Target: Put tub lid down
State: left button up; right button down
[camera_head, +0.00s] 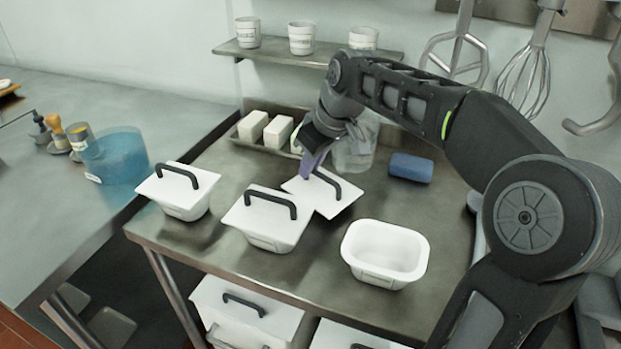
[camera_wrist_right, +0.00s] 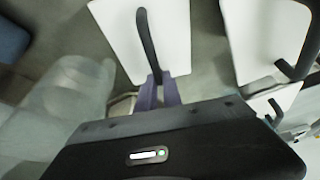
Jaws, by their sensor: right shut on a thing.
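My right gripper (camera_head: 313,163) is shut on the black handle of a white tub lid (camera_head: 318,204), behind the open tub. The lid lies low, close to the steel table, and its left corner adjoins the middle tub; I cannot tell whether it rests on the table. In the right wrist view the purple fingertips (camera_wrist_right: 158,92) meet the end of the handle of the white lid (camera_wrist_right: 118,35). An open white tub (camera_head: 385,272) stands at the front right without a lid. My left gripper is not in view.
Two lidded tubs, the middle one (camera_head: 262,238) and the left one (camera_head: 172,207), stand left of the held lid. A blue block (camera_head: 410,167), a clear container (camera_head: 353,155) and a tray with white blocks (camera_head: 252,127) are behind. Whisks (camera_head: 525,78) hang at the upper right.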

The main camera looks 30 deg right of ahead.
aim_at(327, 178)
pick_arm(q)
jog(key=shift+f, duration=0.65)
pick_arm(e)
jog(key=shift+f, duration=0.75)
jog(key=shift+f, duration=0.15)
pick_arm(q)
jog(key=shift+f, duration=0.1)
pick_arm(e)
jog(key=c, duration=1.5)
grip_release()
jog(key=shift+r, duration=0.3)
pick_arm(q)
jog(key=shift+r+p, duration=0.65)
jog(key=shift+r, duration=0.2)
pick_arm(e)
jog(key=v, duration=1.1)
jog(key=shift+s+r, duration=0.15)
jog(key=shift+r, duration=0.2)
jog(key=shift+d, duration=0.1)
